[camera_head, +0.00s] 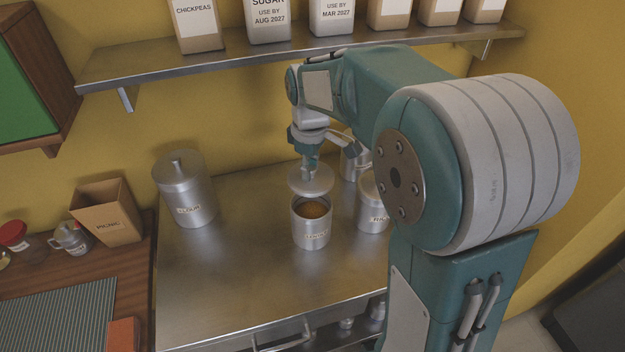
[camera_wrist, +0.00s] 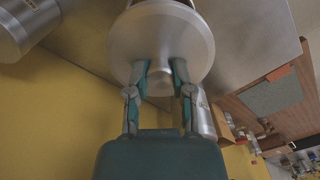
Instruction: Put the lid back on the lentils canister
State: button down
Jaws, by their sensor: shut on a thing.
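The lentils canister (camera_head: 312,232) stands upright and uncovered on the steel counter, its brown contents showing and its label hard to read. My gripper (camera_head: 310,164) is shut on the knob of a round steel lid (camera_head: 310,183). The lid hangs above the canister's mouth toward its back, apart from it as far as I can tell. In the wrist view my gripper (camera_wrist: 160,68) has its two fingers on either side of the lid's knob, and the lid (camera_wrist: 192,40) fills the top middle. The canister is mostly hidden behind the lid there.
A lidded flour canister (camera_head: 185,190) stands at the left of the steel counter (camera_head: 230,280). Two more canisters, one at the right (camera_head: 371,205) and one behind it (camera_head: 352,165), are partly hidden by my arm. A shelf (camera_head: 230,62) with boxes runs above.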

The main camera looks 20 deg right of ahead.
jog(key=shift+f, duration=3.2)
jog(key=shift+f, duration=0.1)
jog(key=shift+c, duration=2.1)
grip_release()
jog(key=o, duration=0.4)
jog(key=shift+r, duration=3.55)
